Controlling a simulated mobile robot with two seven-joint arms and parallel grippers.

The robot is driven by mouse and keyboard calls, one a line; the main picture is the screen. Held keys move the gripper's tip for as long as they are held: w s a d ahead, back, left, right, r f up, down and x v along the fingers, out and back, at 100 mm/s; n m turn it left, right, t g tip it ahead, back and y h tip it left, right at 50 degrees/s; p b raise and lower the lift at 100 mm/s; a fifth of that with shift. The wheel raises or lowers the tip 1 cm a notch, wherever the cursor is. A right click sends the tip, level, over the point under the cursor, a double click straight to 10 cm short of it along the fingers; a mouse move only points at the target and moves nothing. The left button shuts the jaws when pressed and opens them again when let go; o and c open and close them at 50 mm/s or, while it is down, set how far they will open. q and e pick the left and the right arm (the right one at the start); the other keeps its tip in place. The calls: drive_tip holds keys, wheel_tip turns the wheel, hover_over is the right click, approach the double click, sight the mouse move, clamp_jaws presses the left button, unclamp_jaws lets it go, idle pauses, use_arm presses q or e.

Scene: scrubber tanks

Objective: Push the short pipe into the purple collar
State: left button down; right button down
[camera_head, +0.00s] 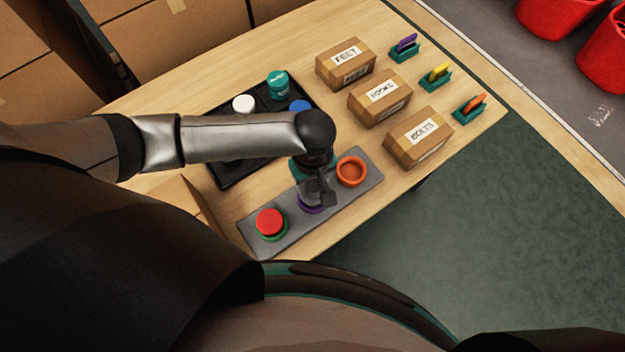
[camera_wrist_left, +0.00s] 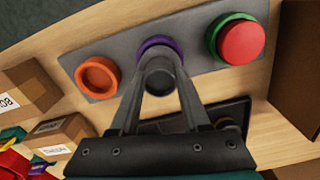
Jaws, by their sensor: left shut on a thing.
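The purple collar (camera_head: 311,207) sits in the middle of a grey plate (camera_head: 284,231) near the table's front edge. It also shows in the left wrist view (camera_wrist_left: 159,43), partly hidden by the short pipe. My left gripper (camera_head: 318,188) points down over this collar. In the left wrist view its fingers close around a dark grey, round-ended pipe (camera_wrist_left: 159,78), lined up with the purple collar. I cannot tell how deep the pipe sits in the collar. My right gripper is not in view.
The plate also bears an empty orange collar (camera_head: 352,171) and a green collar holding a red cylinder (camera_head: 270,222). A black tray (camera_head: 232,177) with a teal jar (camera_head: 278,84) and white and blue pieces lies behind. Labelled boxes (camera_head: 418,138) and coloured holders stand at the right.

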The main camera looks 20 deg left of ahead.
use_arm(q)
drive_tip(key=shift+f, duration=0.1)
drive_tip(key=shift+f, duration=0.6)
idle(0.7)
unclamp_jaws()
idle(0.6)
idle(0.4)
wheel_tip(320, 180, up, 7)
drive_tip(key=p, duration=0.9)
drive_tip(key=shift+r, duration=0.1)
idle(0.9)
